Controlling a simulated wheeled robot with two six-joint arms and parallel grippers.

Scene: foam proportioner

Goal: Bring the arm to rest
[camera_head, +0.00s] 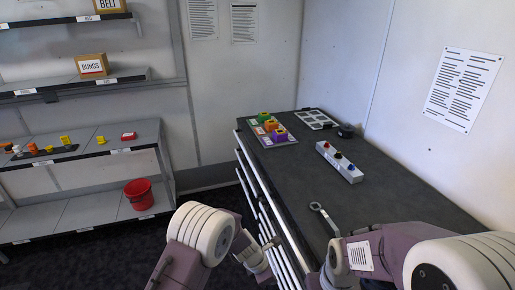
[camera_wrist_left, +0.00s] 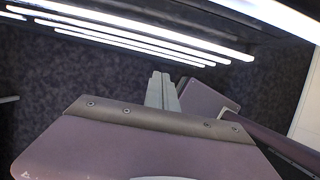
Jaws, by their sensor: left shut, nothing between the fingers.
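My left arm (camera_head: 200,235) is bent low in front of the bench's drawer side. My left gripper (camera_wrist_left: 162,88) shows in the left wrist view as two grey fingers pressed together, with nothing between them, above the dark floor. In the head view its small end lies beside the bench front, partly hidden by my arm. My right arm (camera_head: 360,255) reaches over the near right part of the bench.
The dark bench (camera_head: 380,190) carries a tray of coloured blocks (camera_head: 270,128), a grey box with knobs (camera_head: 339,162), a white grid (camera_head: 315,119) and a ring spanner (camera_head: 324,217) near my right arm. Light rails (camera_head: 262,205) line its front. A red bucket (camera_head: 139,194) stands on the left shelving.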

